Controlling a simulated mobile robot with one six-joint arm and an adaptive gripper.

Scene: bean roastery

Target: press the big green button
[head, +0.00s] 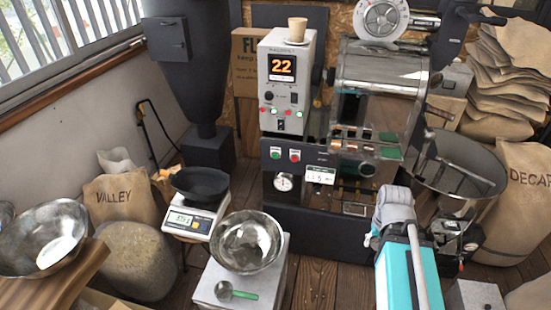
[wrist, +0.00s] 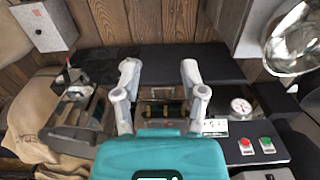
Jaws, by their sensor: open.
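A green button (head: 275,153) sits on the roaster's dark front panel, to the left of a red button (head: 294,155) and above a round dial (head: 283,182). In the wrist view, where the panel appears turned around, the green button (wrist: 266,142) is at the lower right, with the red button (wrist: 246,142) to its left. My gripper (wrist: 160,76) is open and empty, its two pale fingers well apart over the front of the roaster. It is off to the left of the green button in that view and not touching it.
A grey control box (head: 286,75) reading 22, with small coloured lights, stands above the panel. A steel bowl (head: 247,243) and a scale with a black pan (head: 201,183) stand at front left. A round cooling tray (head: 455,163) and sacks (head: 515,195) are to the right.

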